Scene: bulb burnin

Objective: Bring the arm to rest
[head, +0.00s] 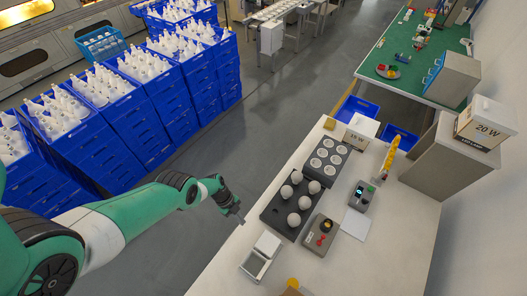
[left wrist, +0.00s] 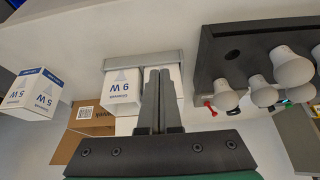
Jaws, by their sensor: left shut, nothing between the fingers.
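My left arm comes in from the left in the head view. Its gripper (head: 239,214) hangs by the table's left edge, beside the dark bulb tray and apart from it. In the left wrist view the two fingers (left wrist: 160,76) are together with nothing between them. My right gripper is in neither view.
The white table (head: 400,235) carries a rack with round white-topped places (head: 327,160), a device with red and black parts (head: 320,235) and a grey meter (head: 360,195). Boxes marked 5 W (left wrist: 35,95) and 9 W (left wrist: 122,88) lie near the fingers.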

